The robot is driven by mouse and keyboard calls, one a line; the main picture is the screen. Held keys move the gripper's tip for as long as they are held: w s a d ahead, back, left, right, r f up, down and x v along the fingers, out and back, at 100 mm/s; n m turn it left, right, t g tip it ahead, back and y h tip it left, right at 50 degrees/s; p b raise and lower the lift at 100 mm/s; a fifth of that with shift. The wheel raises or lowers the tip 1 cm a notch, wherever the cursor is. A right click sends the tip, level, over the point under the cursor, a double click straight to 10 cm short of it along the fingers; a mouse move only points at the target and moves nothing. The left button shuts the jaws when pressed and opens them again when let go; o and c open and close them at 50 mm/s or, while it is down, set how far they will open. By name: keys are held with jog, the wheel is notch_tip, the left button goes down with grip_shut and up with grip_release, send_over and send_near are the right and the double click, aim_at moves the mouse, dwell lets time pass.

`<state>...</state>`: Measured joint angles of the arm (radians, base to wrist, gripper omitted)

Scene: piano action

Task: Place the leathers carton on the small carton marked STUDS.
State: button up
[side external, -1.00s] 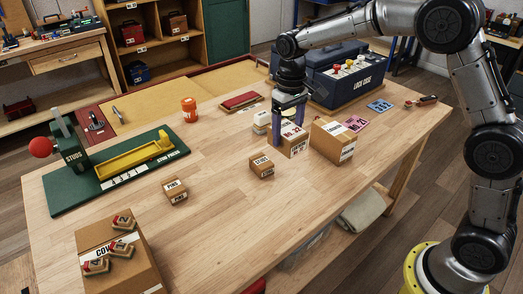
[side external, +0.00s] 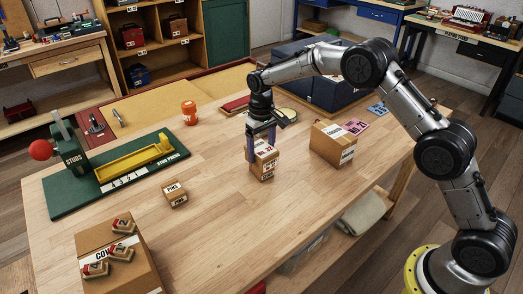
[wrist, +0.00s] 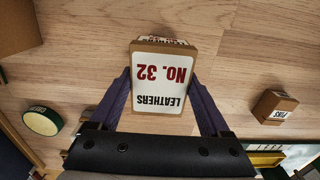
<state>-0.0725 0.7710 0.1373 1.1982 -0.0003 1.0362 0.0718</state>
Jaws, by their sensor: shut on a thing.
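My gripper (side external: 262,140) points down and is shut on the leathers carton (side external: 266,150), a small brown box with a white label. In the wrist view the carton (wrist: 162,78) sits between the purple fingers, its label reading LEATHERS NO. 32. The small STUDS carton (side external: 262,174) is directly below it in the side view, mostly covered by the held carton. The two look stacked or nearly so; I cannot tell whether they touch. The wrist view mostly hides what is under the held carton.
A larger brown carton (side external: 333,143) stands to the right. A PINS carton (side external: 175,193) is to the left. A round tin (side external: 287,116) is behind my gripper. A green stand with a yellow tray (side external: 135,162) is at left; a COW-marked carton bears small blocks. Bare wood surrounds the stack.

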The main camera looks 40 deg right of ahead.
aim_at(262, 149)
jog(key=shift+f, duration=0.2)
jog(key=o, duration=1.2)
jog(key=shift+f, duration=0.1)
jog(key=shift+o, duration=0.2)
notch_tip(262, 149, up, 12)
jog(key=shift+r, duration=0.25)
jog(key=s+d+r+t, duration=0.3)
jog(key=s+r, duration=0.9)
jog(key=s, duration=0.5)
jog(key=s+f+t, duration=0.1)
jog(key=s+f, duration=0.1)
jog(key=s, duration=0.9)
jog(key=s+d+f+t, duration=0.1)
jog(key=s+f, duration=0.1)
jog(key=s, duration=0.9)
jog(key=shift+f+t, duration=0.3)
jog(key=shift+f, duration=0.05)
